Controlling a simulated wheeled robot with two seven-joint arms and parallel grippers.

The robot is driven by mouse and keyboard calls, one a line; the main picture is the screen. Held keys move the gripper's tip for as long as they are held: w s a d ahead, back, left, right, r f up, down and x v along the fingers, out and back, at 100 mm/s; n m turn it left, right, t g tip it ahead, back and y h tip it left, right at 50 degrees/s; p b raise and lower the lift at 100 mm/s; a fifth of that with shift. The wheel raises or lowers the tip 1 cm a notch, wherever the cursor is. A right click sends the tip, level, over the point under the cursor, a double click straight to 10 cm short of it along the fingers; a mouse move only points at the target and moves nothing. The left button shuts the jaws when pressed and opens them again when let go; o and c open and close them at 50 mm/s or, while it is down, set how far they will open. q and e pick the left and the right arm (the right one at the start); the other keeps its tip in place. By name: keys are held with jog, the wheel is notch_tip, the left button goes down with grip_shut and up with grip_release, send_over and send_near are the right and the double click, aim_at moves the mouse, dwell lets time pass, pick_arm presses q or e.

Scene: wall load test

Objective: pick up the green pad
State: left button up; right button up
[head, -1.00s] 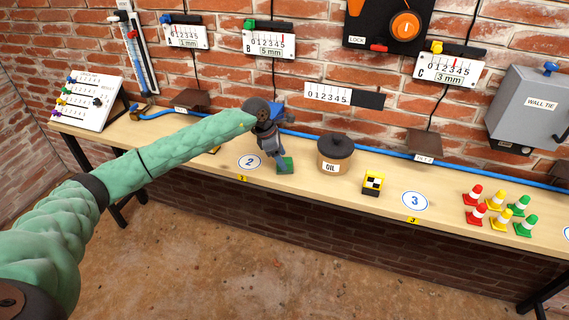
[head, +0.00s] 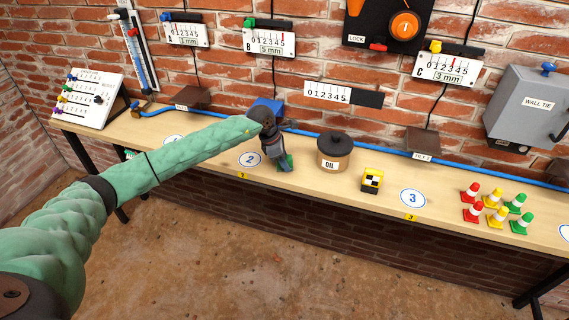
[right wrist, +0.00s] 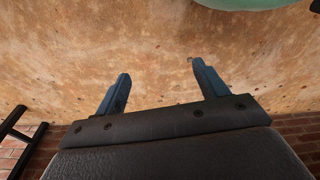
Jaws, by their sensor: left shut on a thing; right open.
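The green pad (head: 287,161) is on or just above the wooden bench, right of the round "2" mark, in the head view. My left gripper (head: 281,166) reaches down to it from the left and is shut on it. The gripper's fingers hide much of the pad, and I cannot tell whether it is clear of the bench top. My right gripper (right wrist: 160,92) is open and empty in the right wrist view, with bare floor beyond its fingers.
The oil pot (head: 334,152) stands just right of my left gripper. A yellow and black block (head: 372,180) and several cones (head: 497,208) stand further right. A blue hose (head: 310,136) runs along the back of the bench (head: 445,203). Gauges hang on the brick wall.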

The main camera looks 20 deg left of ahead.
aim_at(287, 157)
pick_arm(q)
jog(key=shift+r, duration=0.2)
pick_arm(e)
jog(key=shift+f, duration=0.1)
pick_arm(q)
notch_tip(287, 157, up, 4)
jog(key=b, duration=0.3)
jog(key=shift+f, duration=0.2)
jog(key=s+d+r+b, duration=0.4)
jog(key=s+d+r, duration=0.2)
jog(key=d, duration=0.3)
jog(key=shift+s+d+r, duration=0.15)
jog(key=shift+d+r, duration=0.25)
jog(key=shift+r, duration=0.15)
pick_arm(e)
jog(key=w+a+r, duration=0.1)
jog(key=w+r, duration=0.1)
jog(key=r, duration=1)
jog(key=w+a+r, duration=0.2)
jog(key=r, duration=1)
jog(key=shift+a, duration=0.3)
